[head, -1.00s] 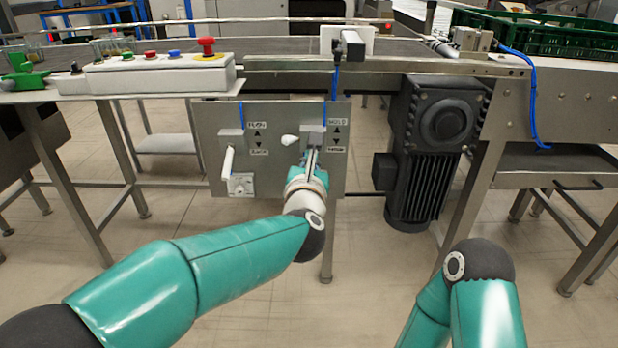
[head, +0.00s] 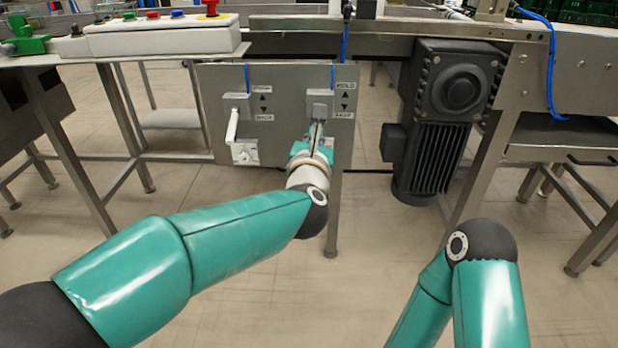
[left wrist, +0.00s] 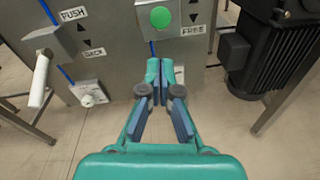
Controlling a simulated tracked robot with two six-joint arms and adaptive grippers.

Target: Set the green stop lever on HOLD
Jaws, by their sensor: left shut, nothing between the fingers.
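The panel (head: 290,150) under the conveyor carries two lever housings. The right housing (head: 318,97) stands beside the HOLD label (head: 345,85) and a lower label, which reads FREE (left wrist: 193,30) in the left wrist view. A round green disc (left wrist: 160,17) faces me on this housing. I cannot make out the lever's handle, so its position is unclear. My left gripper (head: 316,133) is shut and empty, just below the housing; its fingertips (left wrist: 153,70) also show in the left wrist view. I cannot tell if they touch anything. My right gripper is out of view.
The other lever's white handle (head: 232,127) hangs down beside PUSH and BACK, left of my gripper. A black motor (head: 440,130) stands right of the panel. A button box (head: 160,37) sits above left. Floor below the panel is clear.

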